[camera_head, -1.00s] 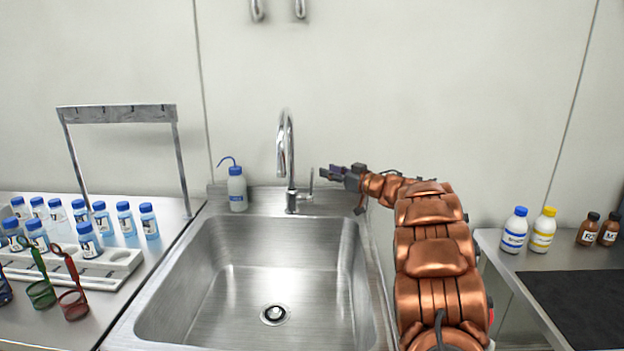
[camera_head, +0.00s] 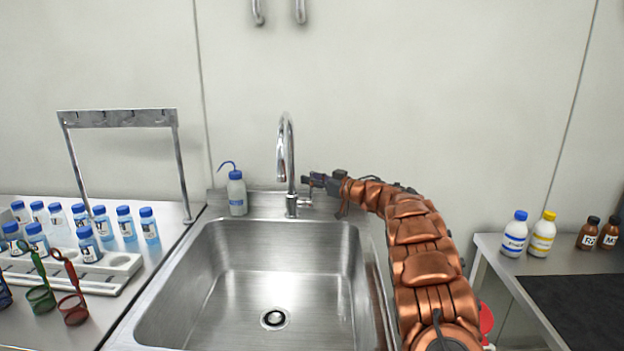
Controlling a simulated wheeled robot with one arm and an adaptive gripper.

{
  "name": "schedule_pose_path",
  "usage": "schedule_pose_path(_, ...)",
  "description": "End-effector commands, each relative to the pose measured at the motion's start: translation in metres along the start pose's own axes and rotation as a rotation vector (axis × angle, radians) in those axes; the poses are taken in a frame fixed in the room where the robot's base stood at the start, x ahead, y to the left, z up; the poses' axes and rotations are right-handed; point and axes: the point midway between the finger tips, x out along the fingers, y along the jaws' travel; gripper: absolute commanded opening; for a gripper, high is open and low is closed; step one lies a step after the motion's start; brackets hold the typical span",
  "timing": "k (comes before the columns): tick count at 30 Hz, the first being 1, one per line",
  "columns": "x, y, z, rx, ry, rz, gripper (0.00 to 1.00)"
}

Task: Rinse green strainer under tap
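The green strainer (camera_head: 41,297) stands on the left counter beside the red strainer (camera_head: 72,307), its handle leaning up to the left. The tap (camera_head: 285,160) rises behind the sink (camera_head: 215,330), with a small lever (camera_head: 306,190) at the right of its base. My gripper (camera_head: 307,181) is at the tap lever, at the back right of the sink, well away from the strainer. It is small and seen from the side; I cannot tell whether its fingers are open or touch the lever. No water is visible from the spout. The sink basin is empty.
A wash bottle (camera_head: 237,193) stands left of the tap. A white rack (camera_head: 118,264) and several blue-capped bottles are on the left counter, under a metal hook stand (camera_head: 118,118). More bottles (camera_head: 514,234) stand on the right counter. A blue item shows at the left edge.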

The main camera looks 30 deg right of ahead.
Motion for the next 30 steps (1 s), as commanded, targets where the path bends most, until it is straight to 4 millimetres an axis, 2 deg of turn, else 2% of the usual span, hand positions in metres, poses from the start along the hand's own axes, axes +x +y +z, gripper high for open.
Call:
schedule_pose_path(10,0.0026,0.0000,-0.0004,0.000,0.001,0.000,0.36)
schedule_pose_path(21,0.0024,0.0002,-0.0004,0.000,0.001,0.001,0.00)
schedule_pose_path(30,0.0024,0.0002,-0.0005,0.000,0.001,0.001,0.00)
